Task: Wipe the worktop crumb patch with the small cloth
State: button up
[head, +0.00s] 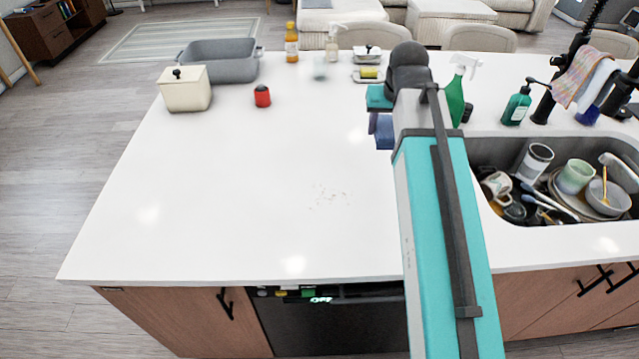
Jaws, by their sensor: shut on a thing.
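The crumb patch (328,197) is a scatter of small brown specks on the white worktop (230,200), left of my arm. The small cloth (385,136) is blue and shows just left of the far end of my arm, farther back than the crumbs and apart from them. My gripper (377,118) is at the cloth and shut on it. My arm hides most of the gripper and the cloth's right side. I cannot tell whether the cloth touches the worktop.
A grey tub (222,64), cream canister (185,90), red timer-like object (262,97) and amber bottle (291,43) stand at the back left. A sponge dish (369,75) is behind the cloth. Right are a green spray bottle (456,95), soap bottle (516,105) and dish-filled sink (510,215).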

jog(key=s+f, duration=0.1)
jog(key=f, duration=0.1)
jog(key=s+f, duration=0.4)
jog(key=shift+f, duration=0.1)
jog(key=shift+a, duration=0.1)
dwell(0.4)
